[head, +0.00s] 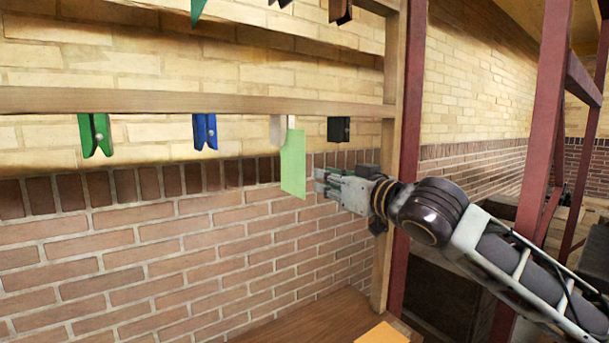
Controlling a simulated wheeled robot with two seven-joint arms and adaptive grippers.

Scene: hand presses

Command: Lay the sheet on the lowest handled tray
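A light green sheet (293,165) hangs by its top from a white clothespin (277,129) on a wooden rail. My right gripper (318,182) comes in from the right, its fingers pointing left at about the height of the sheet's lower half. A narrow gap shows between its fingertips and the sheet's right edge. Whether its fingers are apart or closed is too small to tell. Nothing is seen held in it. My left gripper is not in view. No handled tray can be made out.
The wooden rail (240,101) also carries green (95,135), blue (204,131) and black (338,129) clothespins. A wooden post (397,110) and dark red posts (545,110) stand at the right. A brick wall (130,235) is behind. An orange-yellow flat thing (383,334) shows at the bottom edge.

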